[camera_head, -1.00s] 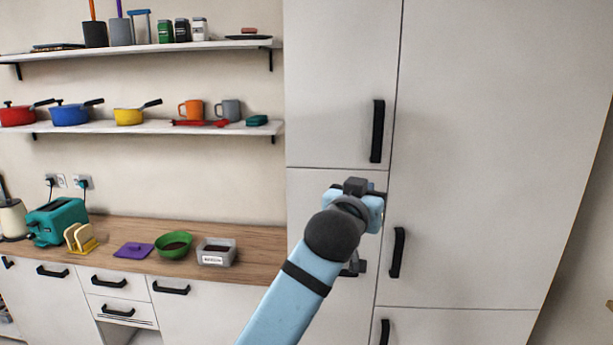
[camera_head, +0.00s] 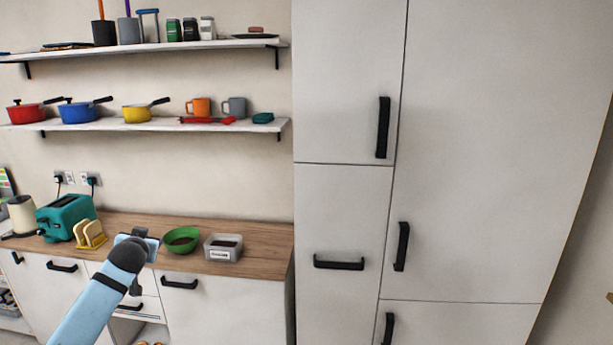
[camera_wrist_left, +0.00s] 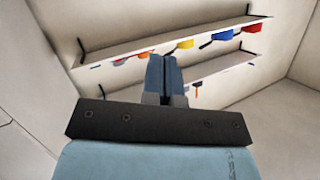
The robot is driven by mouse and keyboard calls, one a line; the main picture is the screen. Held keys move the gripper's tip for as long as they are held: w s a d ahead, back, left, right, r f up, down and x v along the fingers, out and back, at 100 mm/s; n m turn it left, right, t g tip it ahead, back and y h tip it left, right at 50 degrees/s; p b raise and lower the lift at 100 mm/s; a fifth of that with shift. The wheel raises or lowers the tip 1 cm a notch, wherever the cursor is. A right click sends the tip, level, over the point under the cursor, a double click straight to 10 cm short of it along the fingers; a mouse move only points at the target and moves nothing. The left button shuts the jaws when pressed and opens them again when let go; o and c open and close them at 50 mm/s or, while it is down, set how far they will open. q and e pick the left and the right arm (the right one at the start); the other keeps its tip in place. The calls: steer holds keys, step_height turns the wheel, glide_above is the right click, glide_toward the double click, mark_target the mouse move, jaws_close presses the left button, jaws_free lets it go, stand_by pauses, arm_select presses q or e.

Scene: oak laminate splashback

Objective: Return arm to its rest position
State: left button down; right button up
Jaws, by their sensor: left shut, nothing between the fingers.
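My left arm comes in from the lower left of the head view. Its gripper (camera_head: 136,243) is in front of the worktop, over the place where the purple item was seen, and the wrist hides part of it. In the left wrist view the blue fingers (camera_wrist_left: 164,78) are together, with nothing between them, and point toward the wall shelves. My right gripper is in neither view.
Tall white cabinets (camera_head: 470,150) with black handles stand at the right. The wooden worktop (camera_head: 262,243) holds a teal toaster (camera_head: 66,215), a green bowl (camera_head: 181,240) and a labelled container (camera_head: 222,248). Two shelves (camera_head: 165,125) hang above. Space before the cabinets is clear.

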arm_select(q)
steer(key=s+a+r+n+g+y, duration=0.1)
steer(key=s+a+y, duration=0.2)
steer(key=a, duration=1.1)
steer(key=s+a+r+n+g+y, duration=0.2)
steer(key=s+a, duration=0.2)
steer(key=a, duration=0.9)
steer(key=w+d+r+m+t+h, duration=0.4)
steer(key=d+r+m+t, duration=0.1)
steer(key=m+t, duration=0.2)
steer(key=s+d+f+m+g+h, duration=0.1)
steer(key=s+d+f+h, duration=0.1)
steer(key=s+d+f, duration=0.5)
steer(key=s+d+f+g+h, duration=0.1)
steer(key=s+d+f+h, duration=0.1)
steer(key=d+f, duration=0.8)
steer(key=s+d+f+m+g+h, duration=0.15)
steer(key=s+d+f, duration=0.4)
steer(key=f, duration=0.65)
steer(key=s+d+f+n+g+h, duration=0.1)
steer(key=s+d+f, duration=0.2)
steer(key=s+d, duration=0.4)
steer(key=s+d+f+n+g+h, duration=0.1)
steer(key=s+d+f, duration=0.3)
steer(key=s, duration=0.9)
steer(key=s+d+f+n+g+h, duration=0.1)
steer(key=s+d+f, duration=0.3)
steer(key=s+d, duration=0.6)
steer(key=shift+d+n, duration=0.2)
steer(key=shift+n, duration=0.15)
